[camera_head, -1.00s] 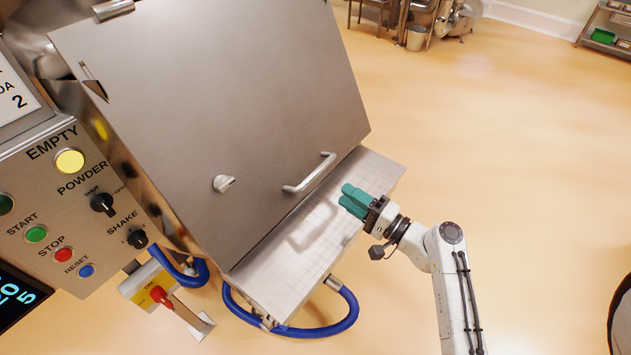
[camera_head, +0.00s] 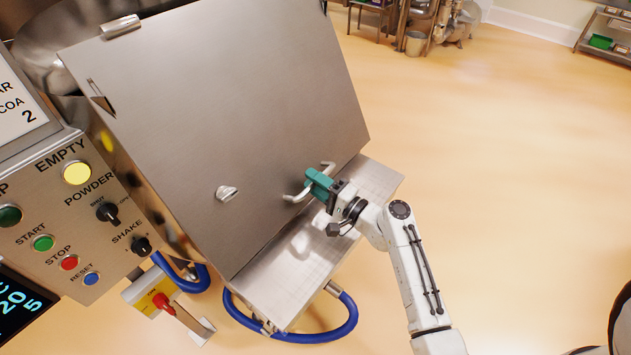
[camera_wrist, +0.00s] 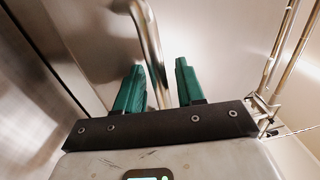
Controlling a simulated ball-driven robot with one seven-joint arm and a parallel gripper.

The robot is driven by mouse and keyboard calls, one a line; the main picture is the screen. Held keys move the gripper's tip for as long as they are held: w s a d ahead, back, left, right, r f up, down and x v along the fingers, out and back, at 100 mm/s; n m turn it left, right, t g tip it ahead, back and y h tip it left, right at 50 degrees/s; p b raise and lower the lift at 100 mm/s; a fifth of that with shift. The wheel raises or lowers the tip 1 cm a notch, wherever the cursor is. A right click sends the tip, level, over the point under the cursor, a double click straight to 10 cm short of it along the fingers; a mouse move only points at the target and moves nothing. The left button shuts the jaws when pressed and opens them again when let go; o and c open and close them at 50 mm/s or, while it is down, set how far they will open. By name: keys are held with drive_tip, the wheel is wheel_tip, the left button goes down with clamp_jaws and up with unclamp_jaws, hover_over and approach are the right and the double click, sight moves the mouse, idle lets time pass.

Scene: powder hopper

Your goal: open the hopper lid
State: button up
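The hopper lid (camera_head: 215,110) is a large flat steel plate, lying closed on the sloped hopper. Its bar handle (camera_head: 290,197) is near the lower right edge, and a small latch knob (camera_head: 227,192) sits to its left. My gripper (camera_head: 312,178), with green fingers, is at the middle of the handle. In the wrist view the handle bar (camera_wrist: 153,50) runs between the two green fingers (camera_wrist: 158,82). The fingers stand apart, with gaps showing beside the bar. The middle of the handle is hidden by the fingers in the head view.
A control panel (camera_head: 75,215) with buttons and knobs is at the left. A steel shelf (camera_head: 300,262) juts out below the lid, with a blue hose (camera_head: 300,338) under it. A red switch on a yellow box (camera_head: 160,300) stands lower left. Open floor (camera_head: 500,150) lies to the right.

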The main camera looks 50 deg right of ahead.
clamp_jaws()
idle(0.3)
idle(0.3)
